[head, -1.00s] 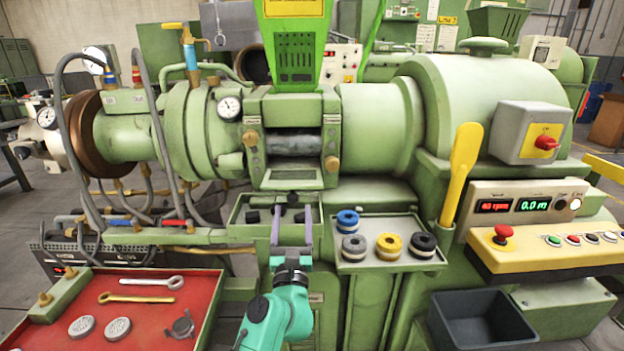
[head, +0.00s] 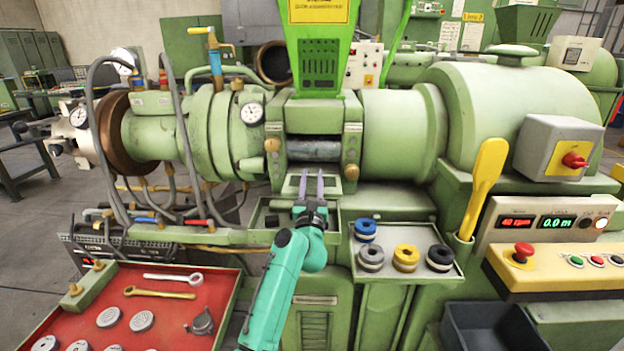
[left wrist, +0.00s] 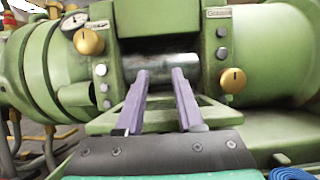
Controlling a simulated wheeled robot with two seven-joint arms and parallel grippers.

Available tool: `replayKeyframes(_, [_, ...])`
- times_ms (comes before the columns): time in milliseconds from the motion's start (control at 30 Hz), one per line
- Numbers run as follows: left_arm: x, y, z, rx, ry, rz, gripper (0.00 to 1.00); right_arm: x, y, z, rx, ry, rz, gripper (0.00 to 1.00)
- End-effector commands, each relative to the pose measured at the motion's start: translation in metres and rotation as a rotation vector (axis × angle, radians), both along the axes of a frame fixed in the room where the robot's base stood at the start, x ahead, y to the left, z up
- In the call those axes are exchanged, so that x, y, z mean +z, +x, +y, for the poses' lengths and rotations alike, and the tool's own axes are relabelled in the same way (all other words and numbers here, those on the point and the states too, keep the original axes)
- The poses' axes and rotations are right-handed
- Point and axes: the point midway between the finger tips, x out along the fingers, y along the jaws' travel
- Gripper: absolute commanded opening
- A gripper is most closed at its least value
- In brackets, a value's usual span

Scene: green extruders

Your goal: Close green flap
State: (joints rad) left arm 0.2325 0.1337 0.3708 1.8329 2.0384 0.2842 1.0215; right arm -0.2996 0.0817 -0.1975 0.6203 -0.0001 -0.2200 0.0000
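The green flap (head: 334,187) hangs open, folded down below the front opening of the machine. The opening shows a metal roller (head: 314,151) inside. My left gripper (head: 312,172) is open and empty, with two purple fingers pointing at the opening, in front of the flap. In the left wrist view, the spread fingertips (left wrist: 160,72) overlap the roller and the flap (left wrist: 220,115) shows under and beside the fingers. Whether the fingers touch the flap cannot be told. My right gripper is not in view.
Brass knobs (head: 272,145) flank the opening. A small green tray lies below it. A tray with blue, grey, yellow and black spools (head: 405,257) stands to the right. A red tray (head: 160,308) with wrenches is front left. A yellow control panel (head: 560,266) is at right.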

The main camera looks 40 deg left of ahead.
Motion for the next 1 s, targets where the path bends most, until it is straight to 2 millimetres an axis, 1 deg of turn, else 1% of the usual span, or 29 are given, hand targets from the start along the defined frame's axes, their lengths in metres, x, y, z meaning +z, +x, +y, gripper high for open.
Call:
replayKeyframes(33, [-0.0002, -0.0001, -0.0002, 0.000, 0.000, 0.000, 0.13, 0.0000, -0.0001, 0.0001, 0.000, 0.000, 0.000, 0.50])
replayKeyframes(67, [-0.0002, -0.0001, -0.0002, 0.000, 0.000, 0.000, 0.02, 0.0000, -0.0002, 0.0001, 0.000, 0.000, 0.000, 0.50])
replayKeyframes(100, [-0.0002, -0.0001, -0.0002, 0.000, 0.000, 0.000, 0.00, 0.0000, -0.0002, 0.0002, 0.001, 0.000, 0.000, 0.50])
replayKeyframes(1000, [-0.0002, -0.0002, -0.0004, 0.000, 0.000, 0.000, 0.00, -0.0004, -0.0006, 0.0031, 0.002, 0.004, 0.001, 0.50])
